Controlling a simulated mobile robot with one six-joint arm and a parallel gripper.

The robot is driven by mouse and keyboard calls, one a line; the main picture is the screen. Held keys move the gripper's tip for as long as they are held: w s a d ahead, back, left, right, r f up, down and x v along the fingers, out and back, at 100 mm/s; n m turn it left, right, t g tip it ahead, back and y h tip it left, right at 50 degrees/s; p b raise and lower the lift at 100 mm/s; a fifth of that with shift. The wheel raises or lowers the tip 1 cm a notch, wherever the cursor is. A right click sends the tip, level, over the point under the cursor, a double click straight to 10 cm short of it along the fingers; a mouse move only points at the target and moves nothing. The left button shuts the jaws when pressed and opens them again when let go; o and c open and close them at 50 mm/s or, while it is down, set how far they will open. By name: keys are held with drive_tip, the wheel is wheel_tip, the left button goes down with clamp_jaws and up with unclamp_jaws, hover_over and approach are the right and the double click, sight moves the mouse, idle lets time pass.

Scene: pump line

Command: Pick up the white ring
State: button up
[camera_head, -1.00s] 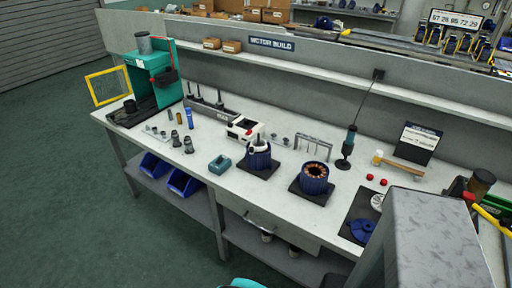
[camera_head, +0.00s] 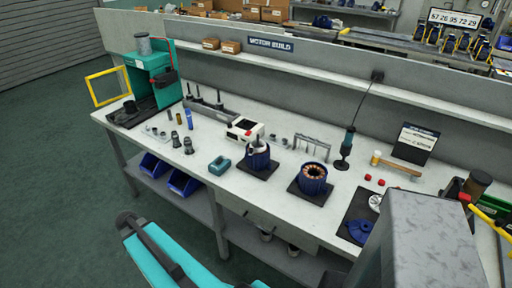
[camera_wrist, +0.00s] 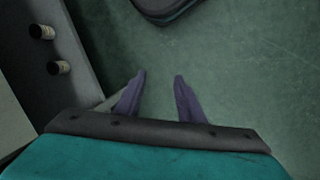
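A small white ring (camera_head: 375,202) lies on the dark mat (camera_head: 354,213) at the right of the bench, beside a dark blue finned part (camera_head: 360,231). My grey column stands close to its right side in the head view. The ring is not in the wrist view. My gripper (camera_wrist: 160,80) shows in the wrist view with its two fingers apart and nothing between them. It points down over the green floor, in front of the bench and well away from the ring. In the head view my teal arm shows at the lower left; the fingers cannot be made out there.
Two red caps (camera_head: 381,182) and a wooden-handled tool (camera_head: 401,167) lie behind the mat. Cans (camera_wrist: 58,68) sit on the lower shelf beside my gripper.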

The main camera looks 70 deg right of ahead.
drive_tip(key=s+d+r+m+t+h+p, duration=0.15)
drive_tip(key=d+r+m, duration=0.55)
drive_tip(key=d+r, duration=1.35)
drive_tip(key=s+d+r+m+h+p, duration=0.1)
drive_tip(key=s+d+r+m, duration=0.7)
drive_tip(key=s+d+r, duration=0.9)
wheel_tip(320, 180, up, 4)
drive_tip(key=shift+d+g+h, duration=0.45)
drive_tip(key=shift+d, duration=0.3)
drive_tip(key=shift+f, duration=0.1)
drive_tip(key=p+x, duration=0.2)
drive_tip(key=x, duration=0.6)
drive_tip(key=shift+d+f+p, duration=0.15)
drive_tip(key=shift+f+p, duration=0.1)
drive_tip(key=shift+p, duration=0.05)
drive_tip(key=shift+f, duration=0.1)
